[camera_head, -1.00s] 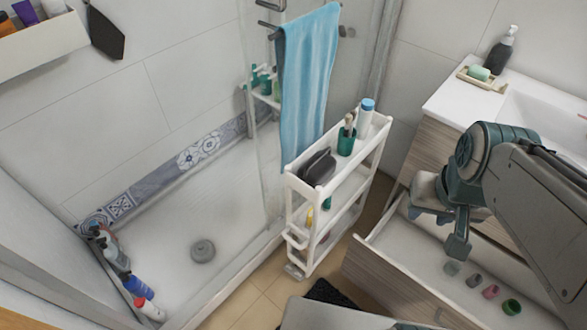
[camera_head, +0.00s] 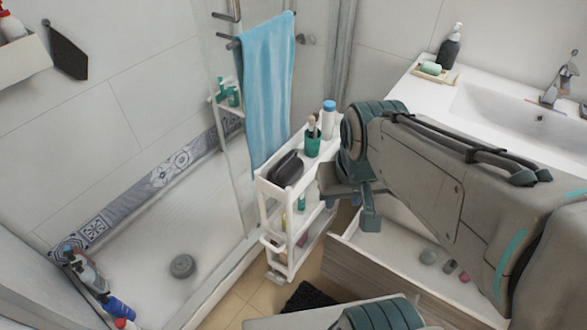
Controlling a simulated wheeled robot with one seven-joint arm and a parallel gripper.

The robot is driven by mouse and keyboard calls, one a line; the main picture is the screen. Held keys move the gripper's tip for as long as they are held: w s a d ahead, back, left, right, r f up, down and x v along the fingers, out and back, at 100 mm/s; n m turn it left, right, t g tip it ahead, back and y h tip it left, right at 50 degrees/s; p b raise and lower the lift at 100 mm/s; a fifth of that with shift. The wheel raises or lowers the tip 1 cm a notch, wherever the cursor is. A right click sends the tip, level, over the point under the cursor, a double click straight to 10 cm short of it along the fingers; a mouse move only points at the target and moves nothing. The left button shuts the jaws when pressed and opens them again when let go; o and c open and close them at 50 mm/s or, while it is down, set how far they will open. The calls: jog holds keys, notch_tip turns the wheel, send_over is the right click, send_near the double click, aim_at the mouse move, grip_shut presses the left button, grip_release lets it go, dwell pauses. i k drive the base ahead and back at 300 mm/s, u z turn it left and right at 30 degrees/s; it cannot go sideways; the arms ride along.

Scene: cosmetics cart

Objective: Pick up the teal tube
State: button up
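A small teal item (camera_head: 301,202), which looks like the teal tube, stands on the middle shelf of the white cart (camera_head: 271,196). Its upper part shows between the shelves; its lower part is hard to make out. My gripper (camera_head: 350,208) is just right of the cart, at about the height of that shelf in the picture. Its fingers are apart, with nothing visible between them. It is clear of the teal item, with the cart's right end between or beside them.
The cart's top holds a dark case (camera_head: 286,168), a teal cup (camera_head: 312,146) with brushes and a blue-capped white bottle (camera_head: 328,120). An open drawer (camera_head: 385,262) with small jars is at right, below the sink counter (camera_head: 420,95). A blue towel (camera_head: 266,90) hangs behind the cart.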

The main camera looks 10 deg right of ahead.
aim_at(301, 204)
jog(key=k, duration=0.6)
jog(key=u, duration=0.45)
jog(key=i, duration=1.15)
jog(key=z, duration=0.8)
